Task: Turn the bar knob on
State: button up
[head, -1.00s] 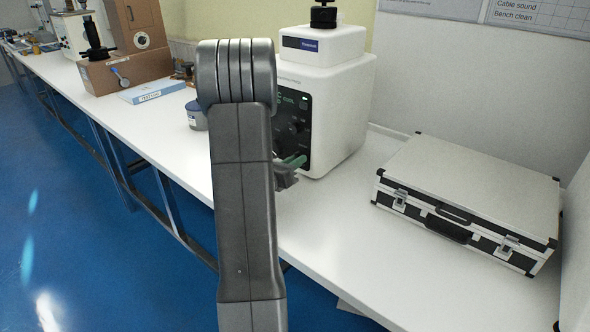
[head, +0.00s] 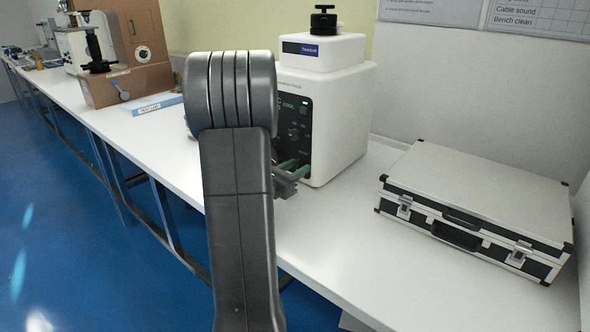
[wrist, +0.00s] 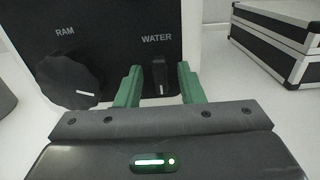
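A black bar knob (wrist: 159,78) stands upright under the word WATER on the black panel (wrist: 108,22) in the wrist view. A pale line marks its lower part. My gripper (wrist: 159,72) has two green fingers, one on each side of the knob, with a gap to it on both sides. It is open and empty. In the head view my gripper (head: 296,168) is at the lower part of the white machine's (head: 340,120) dark panel. My arm hides part of that panel, and the knob cannot be made out there.
A round black RAM knob (wrist: 68,80) sits left of the bar knob. A silver and black case (head: 480,205) lies on the white bench (head: 350,255) to the right. A blue and white box (head: 155,104) lies further left. Bench around the case is clear.

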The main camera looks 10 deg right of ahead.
jog(key=v, duration=1.3)
jog(key=shift+s+a+p, duration=0.25)
jog(key=shift+a+p, duration=0.05)
jog(key=shift+p, duration=0.05)
jog(key=shift+d, duration=0.1)
jog(key=x, duration=1.3)
jog(key=shift+w+d+b, duration=0.25)
jog(key=shift+b, duration=0.1)
jog(key=shift+a, duration=0.15)
